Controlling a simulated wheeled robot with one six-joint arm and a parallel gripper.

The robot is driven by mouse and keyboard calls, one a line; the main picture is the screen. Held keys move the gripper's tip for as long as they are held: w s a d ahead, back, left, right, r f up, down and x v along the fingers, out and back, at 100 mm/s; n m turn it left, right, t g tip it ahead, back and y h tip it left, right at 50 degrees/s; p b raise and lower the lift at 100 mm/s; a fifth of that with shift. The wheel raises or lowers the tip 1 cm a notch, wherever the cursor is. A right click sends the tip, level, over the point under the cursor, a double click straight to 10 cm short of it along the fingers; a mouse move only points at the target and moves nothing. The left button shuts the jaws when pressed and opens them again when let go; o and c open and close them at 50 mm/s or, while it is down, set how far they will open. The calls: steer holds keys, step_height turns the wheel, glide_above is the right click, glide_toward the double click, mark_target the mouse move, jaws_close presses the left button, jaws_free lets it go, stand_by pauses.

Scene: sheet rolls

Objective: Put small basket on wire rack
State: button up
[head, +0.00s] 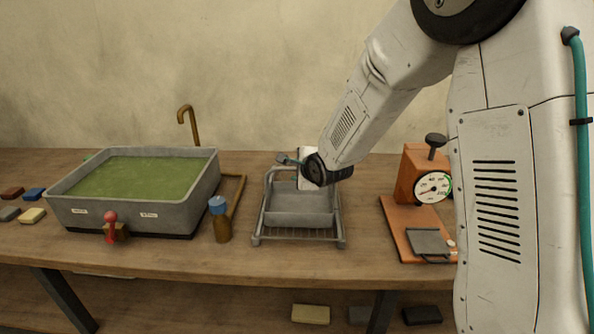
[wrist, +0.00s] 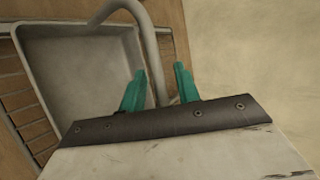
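The small basket (head: 298,204) is a grey tray with an arched handle. It sits level within the wire rack (head: 298,241) in the head view, seemingly resting on it. In the wrist view the basket (wrist: 85,75) fills the upper left, with bars of the rack (wrist: 14,107) beside it. My gripper (head: 283,159) is at the basket's back side, by the handle. In the wrist view its teal fingers (wrist: 159,78) stand apart, with the handle between them and gaps on both sides. The contact under the basket is hidden.
A grey tub of green liquid (head: 133,179) stands to the left, with a blue-topped wooden peg (head: 221,219) between it and the rack. An orange press with a dial (head: 421,190) stands to the right. Coloured blocks (head: 31,215) lie at the far left.

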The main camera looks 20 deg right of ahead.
steer(key=shift+r, duration=0.15)
steer(key=v, duration=1.2)
steer(key=shift+d, duration=0.15)
steer(key=s+d+r+n+g, duration=0.1)
steer(key=s+r+n+g, duration=0.1)
steer(key=s+n, duration=0.4)
steer(key=s+d+r+n+g+h, duration=0.1)
steer(key=s+n+g, duration=0.4)
steer(key=s, duration=1.2)
steer(key=s+d+r+n+g, duration=0.2)
steer(key=s+n+g, duration=0.1)
steer(key=s+n, duration=0.5)
steer(key=s, duration=0.3)
steer(key=shift+s+d+r+h, duration=0.25)
steer(key=shift+s+r+h, duration=0.05)
steer(key=shift+s+r, duration=0.1)
steer(key=shift+w, duration=0.1)
